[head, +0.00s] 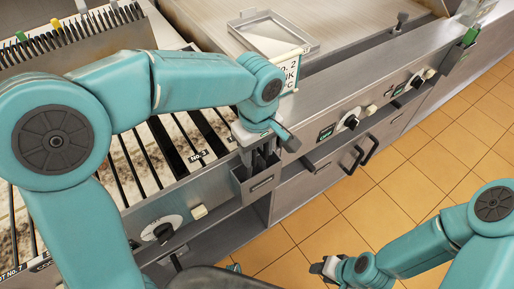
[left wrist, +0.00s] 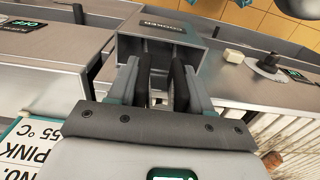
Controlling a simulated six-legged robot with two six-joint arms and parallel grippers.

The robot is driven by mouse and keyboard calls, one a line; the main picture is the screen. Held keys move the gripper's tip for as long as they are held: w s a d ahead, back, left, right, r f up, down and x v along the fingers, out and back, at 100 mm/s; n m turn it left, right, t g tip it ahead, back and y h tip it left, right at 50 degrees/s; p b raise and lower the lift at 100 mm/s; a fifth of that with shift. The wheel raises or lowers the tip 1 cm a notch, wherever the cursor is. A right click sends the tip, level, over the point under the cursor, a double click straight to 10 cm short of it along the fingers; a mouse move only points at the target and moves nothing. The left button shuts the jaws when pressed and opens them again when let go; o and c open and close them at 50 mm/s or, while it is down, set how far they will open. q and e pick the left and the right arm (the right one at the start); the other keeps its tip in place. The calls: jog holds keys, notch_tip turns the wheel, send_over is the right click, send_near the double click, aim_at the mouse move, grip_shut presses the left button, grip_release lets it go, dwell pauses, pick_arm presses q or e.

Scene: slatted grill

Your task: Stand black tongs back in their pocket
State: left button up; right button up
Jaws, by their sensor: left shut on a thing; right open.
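My left gripper (head: 262,152) is at the grill's front edge, directly above a grey metal pocket (head: 262,186) fixed to the front. It is shut on the black tongs (head: 258,163), which show as dark upright pieces between the fingers and the pocket's mouth. The fingers hide much of the tongs, and I cannot tell how deep they reach. In the left wrist view the gripper (left wrist: 162,85) points at the open pocket (left wrist: 210,52), which bears a dark label. My right gripper (head: 325,268) is open and empty, low over the tiled floor.
The slatted grill (head: 135,165) lies left of the pocket. A white sign (head: 288,70) and a metal tray (head: 272,35) stand behind it. Knobs (head: 352,122) and handles (head: 370,150) stick out along the front. A green thing (head: 470,36) stands in another holder far right.

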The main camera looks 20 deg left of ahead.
pick_arm(q)
jog(key=shift+f, duration=0.45)
jog(key=o, duration=1.1)
jog(key=shift+o, duration=0.2)
notch_tip(320, 180, up, 16)
jog(key=p, duration=0.1)
jog(key=shift+r+p, duration=0.2)
jog(key=shift+p, duration=0.1)
jog(key=shift+s, duration=0.15)
